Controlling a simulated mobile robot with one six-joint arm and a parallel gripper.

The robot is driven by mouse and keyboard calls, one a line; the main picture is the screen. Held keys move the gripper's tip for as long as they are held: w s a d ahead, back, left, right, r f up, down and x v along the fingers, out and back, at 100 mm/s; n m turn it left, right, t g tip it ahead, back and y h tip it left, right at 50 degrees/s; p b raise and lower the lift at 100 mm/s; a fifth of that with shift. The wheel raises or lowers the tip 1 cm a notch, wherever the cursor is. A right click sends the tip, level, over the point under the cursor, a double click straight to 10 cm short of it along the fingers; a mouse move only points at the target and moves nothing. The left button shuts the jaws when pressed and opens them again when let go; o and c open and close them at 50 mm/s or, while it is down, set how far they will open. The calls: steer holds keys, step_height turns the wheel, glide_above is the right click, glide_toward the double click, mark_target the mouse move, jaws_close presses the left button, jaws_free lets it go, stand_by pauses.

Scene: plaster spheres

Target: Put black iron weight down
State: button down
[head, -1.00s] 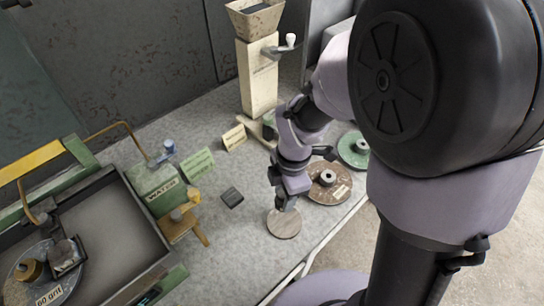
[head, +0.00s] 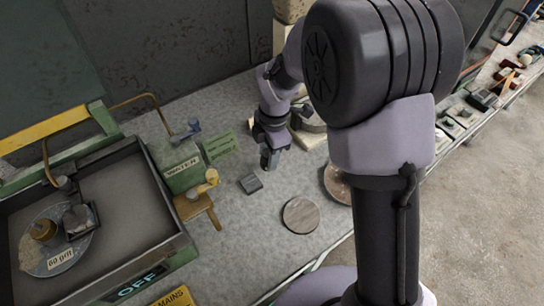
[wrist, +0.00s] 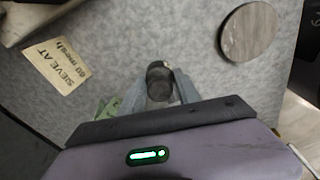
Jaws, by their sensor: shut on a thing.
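My gripper (head: 268,162) is shut on the black iron weight (wrist: 158,78). In the wrist view the weight is a small dark cylinder between the two grey fingers. In the head view it is too small and dark to tell apart from the fingertips. I cannot tell whether the weight touches the bench.
A round brown-grey disc (head: 300,215) lies bare on the bench; it also shows in the wrist view (wrist: 250,32). Left are the green water box (head: 180,168), a wooden stand (head: 196,206) and a machine tray (head: 125,215). A sieve card (wrist: 57,65) lies near the gripper.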

steer(key=w, duration=0.2)
steer(key=w+d, duration=0.1)
steer(key=shift+f, duration=0.25)
steer(key=shift+w+f+b, duration=0.1)
steer(key=shift+f+b, duration=1.05)
steer(key=shift+f, duration=0.5)
steer(key=shift+f, duration=0.15)
steer(key=c, duration=0.9)
jaws_free()
steer(key=shift+o, duration=0.2)
